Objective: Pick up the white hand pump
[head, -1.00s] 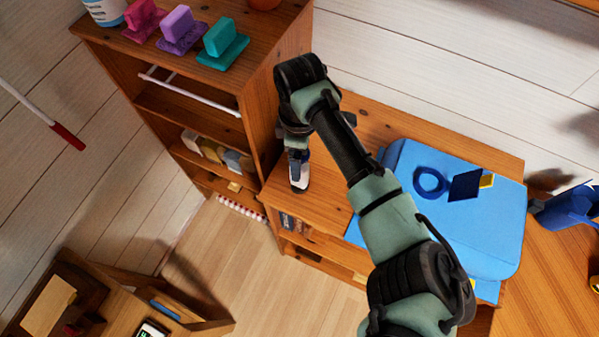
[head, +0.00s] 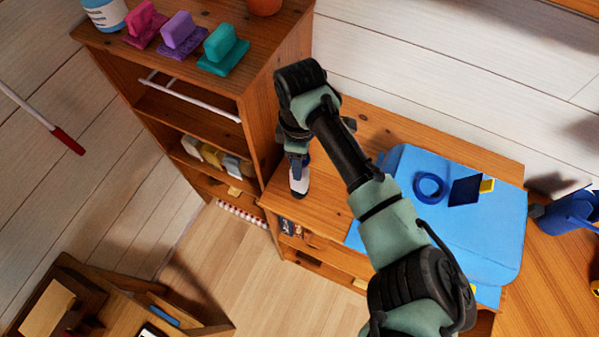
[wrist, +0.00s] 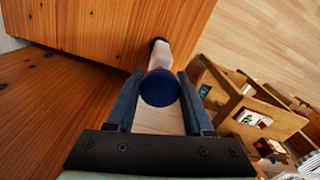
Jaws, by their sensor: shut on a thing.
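The white hand pump (head: 299,182) stands by the left end of the low wooden cabinet's top, beside the tall shelf. It has a white body and a dark lower end. In the wrist view its round blue top (wrist: 160,87) sits between my fingers, with the white body and a black end beyond it. My gripper (head: 297,160) points down over the pump and is shut on it, one finger on each side. Whether the pump's lower end touches the wood is hard to tell.
The tall shelf (head: 262,105) rises close on the left of my gripper, with brushes on top. On the low cabinet (head: 330,205) a blue case (head: 410,168) lies to the right, partly behind my arm. Open floor (head: 225,255) lies in front.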

